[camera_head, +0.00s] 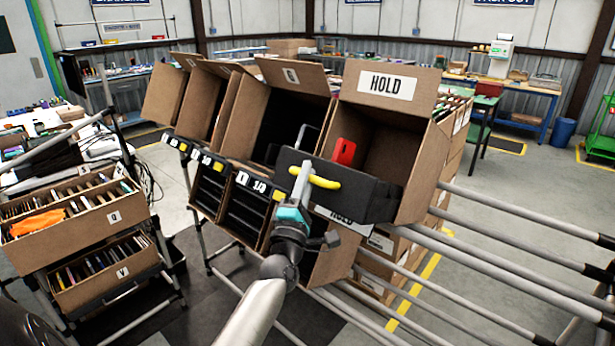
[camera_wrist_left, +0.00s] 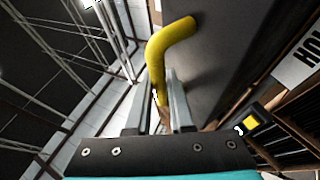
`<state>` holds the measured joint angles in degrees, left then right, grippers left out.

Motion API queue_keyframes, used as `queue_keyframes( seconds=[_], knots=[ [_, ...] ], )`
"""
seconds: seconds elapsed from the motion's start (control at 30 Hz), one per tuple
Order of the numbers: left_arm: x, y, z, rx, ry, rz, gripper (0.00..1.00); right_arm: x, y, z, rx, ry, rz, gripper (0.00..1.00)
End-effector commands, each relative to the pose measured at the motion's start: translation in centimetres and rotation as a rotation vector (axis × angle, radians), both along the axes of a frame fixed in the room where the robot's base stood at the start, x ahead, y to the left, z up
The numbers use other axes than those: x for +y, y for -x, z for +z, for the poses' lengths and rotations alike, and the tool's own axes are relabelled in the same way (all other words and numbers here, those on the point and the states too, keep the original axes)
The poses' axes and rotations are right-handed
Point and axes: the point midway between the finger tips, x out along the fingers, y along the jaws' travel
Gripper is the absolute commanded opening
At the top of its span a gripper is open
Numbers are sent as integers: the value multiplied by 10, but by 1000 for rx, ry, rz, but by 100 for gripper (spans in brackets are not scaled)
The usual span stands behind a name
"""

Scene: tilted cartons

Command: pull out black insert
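The black insert (camera_head: 365,198) with a yellow handle (camera_head: 325,183) is at the front of the open carton labelled HOLD (camera_head: 425,165). It is tilted, and its left end reaches past the carton's left side. A red item (camera_head: 344,151) sticks up behind its top edge. My left gripper (camera_head: 302,180) is at the handle's left part. In the left wrist view its fingers lie on both sides of the yellow handle (camera_wrist_left: 172,36) and appear closed on it, beside the dark insert face (camera_wrist_left: 215,65). My right gripper is not in view.
Another open carton (camera_head: 268,110) stands left of the HOLD carton. Black bins (camera_head: 245,208) with number labels hang below. Metal roller bars (camera_head: 480,250) run along the right. A rack with file cartons (camera_head: 75,222) stands at the left.

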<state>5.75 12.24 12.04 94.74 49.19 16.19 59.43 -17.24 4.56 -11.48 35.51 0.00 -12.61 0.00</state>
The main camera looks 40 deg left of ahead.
Motion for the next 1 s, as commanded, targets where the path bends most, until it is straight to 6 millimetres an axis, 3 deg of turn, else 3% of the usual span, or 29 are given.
queue_keyframes(
  seconds=[0.1, 0.47, 1.0],
  knots=[
    [1, 0, -1, 0, 1, 2, 32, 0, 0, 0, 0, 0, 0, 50],
    [-2, 4, -4, 2, 1, 0, 32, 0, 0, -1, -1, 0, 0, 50],
    [-32, 80, -44, 4, 0, 0, 32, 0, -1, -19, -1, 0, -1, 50]
  ],
)
